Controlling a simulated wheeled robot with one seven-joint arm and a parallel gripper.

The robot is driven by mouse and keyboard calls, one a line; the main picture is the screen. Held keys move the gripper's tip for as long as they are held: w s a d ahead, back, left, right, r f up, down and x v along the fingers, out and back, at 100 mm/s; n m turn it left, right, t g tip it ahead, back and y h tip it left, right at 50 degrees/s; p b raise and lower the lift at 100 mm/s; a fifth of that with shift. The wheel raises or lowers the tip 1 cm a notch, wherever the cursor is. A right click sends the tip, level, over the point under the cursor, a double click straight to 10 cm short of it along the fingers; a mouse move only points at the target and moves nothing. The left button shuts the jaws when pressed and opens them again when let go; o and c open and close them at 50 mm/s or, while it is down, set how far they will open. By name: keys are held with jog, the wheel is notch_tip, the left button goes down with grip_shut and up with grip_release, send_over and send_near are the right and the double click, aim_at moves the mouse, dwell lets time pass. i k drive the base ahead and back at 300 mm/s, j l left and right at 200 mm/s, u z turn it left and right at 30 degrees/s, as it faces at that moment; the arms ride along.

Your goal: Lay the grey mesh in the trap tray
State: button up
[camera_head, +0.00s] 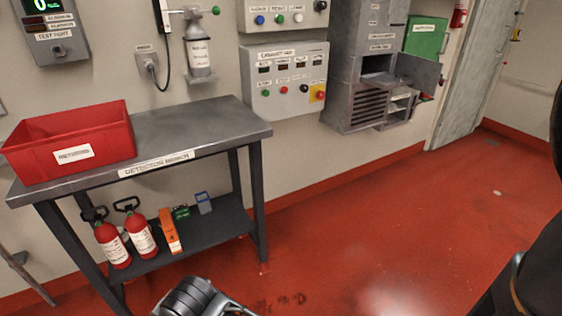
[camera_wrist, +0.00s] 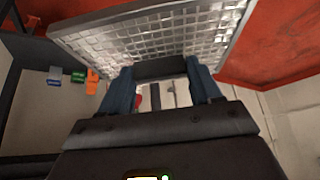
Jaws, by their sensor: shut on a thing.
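The grey mesh (camera_wrist: 150,38) is a flat silvery grid panel with a plain metal rim, and it fills the upper middle of the wrist view. My gripper (camera_wrist: 160,72) is shut on its near edge, with one dark blue finger on each side of a dark piece at that edge. The mesh is tilted in the wrist view and its top side runs out of frame. I cannot make out the trap tray in either view. The gripper's fingers do not show clearly in the head view.
A grey detection bench (camera_head: 205,125) stands left with a red crate (camera_head: 110,125) on it. Two red extinguishers (camera_head: 142,238) stand on its lower shelf. A grey wall cabinet (camera_head: 362,100) has an open door (camera_head: 418,74). The red floor (camera_head: 400,225) is largely clear.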

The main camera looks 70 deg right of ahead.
aim_at(384, 81)
jog(key=z, duration=1.65)
